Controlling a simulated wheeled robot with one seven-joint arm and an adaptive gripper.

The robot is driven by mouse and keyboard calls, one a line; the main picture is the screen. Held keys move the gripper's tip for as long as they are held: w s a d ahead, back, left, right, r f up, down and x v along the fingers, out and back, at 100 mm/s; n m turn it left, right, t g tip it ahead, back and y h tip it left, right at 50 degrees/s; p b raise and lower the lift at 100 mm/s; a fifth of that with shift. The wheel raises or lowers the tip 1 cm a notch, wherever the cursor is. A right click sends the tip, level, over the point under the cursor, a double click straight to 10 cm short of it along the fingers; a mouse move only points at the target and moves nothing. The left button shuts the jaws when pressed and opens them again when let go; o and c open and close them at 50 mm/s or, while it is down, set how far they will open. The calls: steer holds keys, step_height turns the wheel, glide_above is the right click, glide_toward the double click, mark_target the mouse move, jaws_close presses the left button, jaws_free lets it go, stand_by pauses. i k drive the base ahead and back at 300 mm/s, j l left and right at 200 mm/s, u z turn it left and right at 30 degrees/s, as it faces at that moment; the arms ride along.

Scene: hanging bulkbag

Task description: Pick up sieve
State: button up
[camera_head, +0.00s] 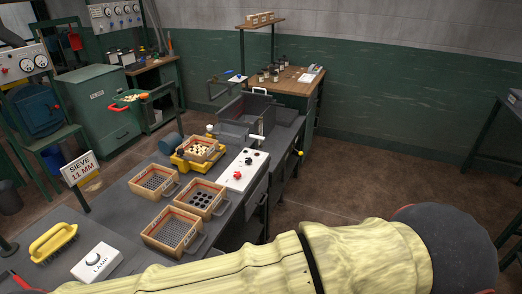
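Several wooden-framed sieves are on the grey bench. One sieve (154,181) with a mesh bottom lies at the back left of the group. A second sieve (201,198) with large dark round holes lies to its right. A third sieve (173,230) with a fine mesh lies in front. Another wooden-framed sieve (199,150) sits in a yellow holder and has pale pieces in it. A sign (79,168) reading "SIEVE 11 MM" stands left of them. My arm in a pale yellow sleeve crosses the lower foreground; my gripper is not in view.
A yellow brush (53,242) and a white lamp switch box (97,262) lie at the bench's front left. A white control panel (243,170) with knobs is right of the sieves. A grey open bin (258,112) stands behind. The floor to the right is clear.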

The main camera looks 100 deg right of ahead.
mark_target(201, 148)
steer(key=z, duration=2.85)
steer(key=u, duration=4.7)
steer(key=z, duration=4.65)
